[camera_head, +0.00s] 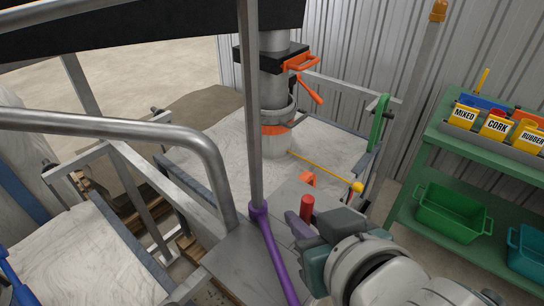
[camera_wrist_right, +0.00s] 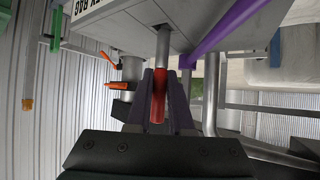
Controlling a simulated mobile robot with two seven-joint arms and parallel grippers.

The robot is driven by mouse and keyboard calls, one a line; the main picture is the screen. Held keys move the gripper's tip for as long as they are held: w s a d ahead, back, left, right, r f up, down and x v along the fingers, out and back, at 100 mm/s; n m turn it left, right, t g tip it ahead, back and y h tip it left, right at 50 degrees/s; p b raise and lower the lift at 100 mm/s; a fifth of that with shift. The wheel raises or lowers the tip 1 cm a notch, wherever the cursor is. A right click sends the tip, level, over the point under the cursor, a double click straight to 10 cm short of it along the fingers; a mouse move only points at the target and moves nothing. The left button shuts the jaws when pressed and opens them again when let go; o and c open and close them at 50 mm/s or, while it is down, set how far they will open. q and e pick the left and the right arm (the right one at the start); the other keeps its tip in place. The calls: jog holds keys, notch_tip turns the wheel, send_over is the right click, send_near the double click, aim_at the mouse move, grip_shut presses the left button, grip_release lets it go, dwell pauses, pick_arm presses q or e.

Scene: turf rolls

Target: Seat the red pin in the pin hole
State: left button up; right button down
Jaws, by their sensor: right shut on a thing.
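The red pin (camera_head: 307,207) stands roughly upright between the fingers of my right gripper (camera_head: 304,223) in the head view. In the right wrist view the fingers (camera_wrist_right: 160,84) are shut on the pin's red handle (camera_wrist_right: 158,98). The pin's silver shaft (camera_wrist_right: 163,45) runs out past the fingertips to a grey plate (camera_wrist_right: 192,35). The shaft's end meets or overlaps a dark spot at that plate. I cannot tell whether it is inside the pin hole. The hole itself is not clearly seen. My left gripper is not in view.
A purple bar (camera_head: 276,255) and a grey upright post (camera_head: 252,110) stand left of the gripper. A yellow-knobbed rod (camera_head: 357,187) is behind it. A bent grey rail (camera_head: 190,140) crosses the left. A green shelf (camera_head: 480,150) with bins is at right.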

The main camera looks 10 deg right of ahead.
jog(key=f+b, duration=0.1)
jog(key=f, duration=0.1)
jog(key=f+b, duration=0.1)
jog(key=f, duration=0.1)
jog(key=shift+s+d+f, duration=0.1)
jog(key=shift+s+f, duration=0.1)
jog(key=shift+r, duration=0.1)
jog(key=c, duration=0.8)
grip_release()
jog(key=shift+s, duration=0.1)
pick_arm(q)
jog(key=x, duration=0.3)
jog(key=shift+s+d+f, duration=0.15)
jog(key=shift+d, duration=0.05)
pick_arm(e)
jog(key=shift+r, duration=0.1)
jog(key=shift+r, duration=0.1)
jog(key=shift+s+r, duration=0.1)
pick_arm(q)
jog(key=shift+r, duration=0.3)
pick_arm(e)
jog(key=shift+r+v, duration=0.25)
jog(key=shift+v, duration=5.55)
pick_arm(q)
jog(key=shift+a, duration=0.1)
